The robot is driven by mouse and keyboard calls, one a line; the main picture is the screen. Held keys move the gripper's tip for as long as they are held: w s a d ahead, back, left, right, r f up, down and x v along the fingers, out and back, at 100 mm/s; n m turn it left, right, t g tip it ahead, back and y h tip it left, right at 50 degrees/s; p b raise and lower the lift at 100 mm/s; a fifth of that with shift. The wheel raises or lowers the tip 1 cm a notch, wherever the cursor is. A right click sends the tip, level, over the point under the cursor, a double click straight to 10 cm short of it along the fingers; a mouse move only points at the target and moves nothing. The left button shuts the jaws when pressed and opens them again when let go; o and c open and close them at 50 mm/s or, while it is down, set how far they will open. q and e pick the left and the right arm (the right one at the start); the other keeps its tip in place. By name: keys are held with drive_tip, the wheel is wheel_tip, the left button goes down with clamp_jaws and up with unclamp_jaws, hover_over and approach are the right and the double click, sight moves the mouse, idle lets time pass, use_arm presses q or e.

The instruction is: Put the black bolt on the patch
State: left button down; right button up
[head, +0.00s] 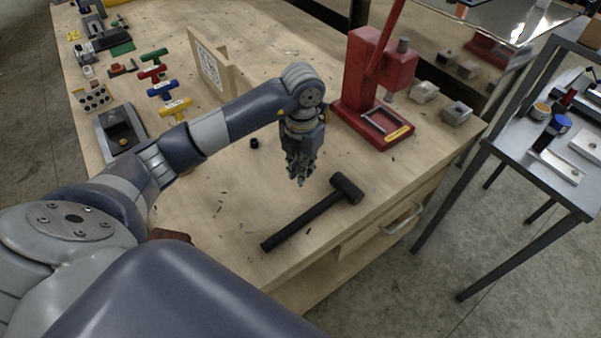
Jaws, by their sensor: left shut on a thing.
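My left gripper (299,176) points down over the right half of the wooden workbench, just behind the black mallet's head. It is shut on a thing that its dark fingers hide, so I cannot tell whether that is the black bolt. A small black cylindrical piece (254,143) stands on the bench to the left of the gripper, apart from it. A flat green patch (122,49) lies at the back left of the bench, far from the gripper. My right gripper is not in view.
A black mallet (312,213) lies in front of the gripper. A red press (374,95) stands behind it to the right. Colored T-handles (161,89) and a wooden angle piece (212,65) stand left. Small dark bits dot the bench (190,230). A grey side table (540,175) stands right.

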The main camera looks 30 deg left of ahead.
use_arm(q)
wheel_tip(320, 180, down, 3)
drive_tip(key=shift+s+p, duration=0.15)
drive_tip(key=shift+p, duration=0.55)
drive_tip(key=shift+f, duration=0.1)
drive_tip(key=shift+f+b, duration=0.2)
drive_tip(key=shift+b, duration=0.15)
drive_tip(key=c, duration=1.6)
unclamp_jaws()
drive_tip(key=shift+r, duration=0.1)
drive_tip(key=shift+c, duration=0.2)
